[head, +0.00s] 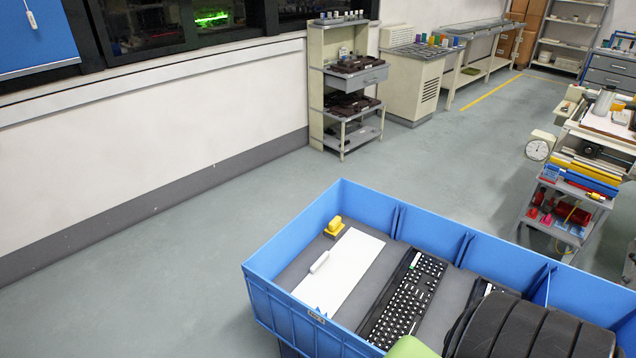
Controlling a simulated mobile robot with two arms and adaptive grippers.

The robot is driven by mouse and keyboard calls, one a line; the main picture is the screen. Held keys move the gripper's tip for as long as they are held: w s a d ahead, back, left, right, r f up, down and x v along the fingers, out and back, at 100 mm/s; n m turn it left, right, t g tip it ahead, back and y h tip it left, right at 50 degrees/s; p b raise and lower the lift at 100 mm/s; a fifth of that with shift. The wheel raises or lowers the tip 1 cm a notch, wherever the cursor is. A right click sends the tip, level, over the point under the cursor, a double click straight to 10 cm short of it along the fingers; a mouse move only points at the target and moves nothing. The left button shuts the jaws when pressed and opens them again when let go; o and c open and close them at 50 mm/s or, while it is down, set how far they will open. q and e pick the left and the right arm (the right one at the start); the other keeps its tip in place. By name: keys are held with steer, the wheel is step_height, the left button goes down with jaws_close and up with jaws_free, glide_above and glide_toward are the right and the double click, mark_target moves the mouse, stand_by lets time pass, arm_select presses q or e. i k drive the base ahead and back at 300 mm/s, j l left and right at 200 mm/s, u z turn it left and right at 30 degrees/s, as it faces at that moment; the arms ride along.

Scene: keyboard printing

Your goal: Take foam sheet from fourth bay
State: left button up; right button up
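A blue crate (291,318) with low dividers along its far wall stands at the bottom right. A flat white sheet (340,268) lies in its left part, with a small white cylinder (320,262) on it. I cannot tell whether this sheet is foam. A black keyboard-like panel with white keys (405,298) lies to its right on the grey floor of the crate. A large black ribbed object (535,330) covers much of the right part, so the bay at the right end is mostly hidden and no foam sheet shows there. Neither gripper is in view.
A yellow block (334,226) sits in the crate's far left corner. A rounded green thing (409,348) shows at the bottom edge. A loaded cart (566,226) stands to the right. Shelves (346,90) stand by the wall. The grey floor (190,255) left of the crate is clear.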

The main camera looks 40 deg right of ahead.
mark_target(329, 281)
steer(key=i+j, duration=0.1)
steer(key=i, duration=0.7)
steer(key=i+j, duration=0.1)
steer(key=i, duration=0.75)
steer(key=z, duration=0.05)
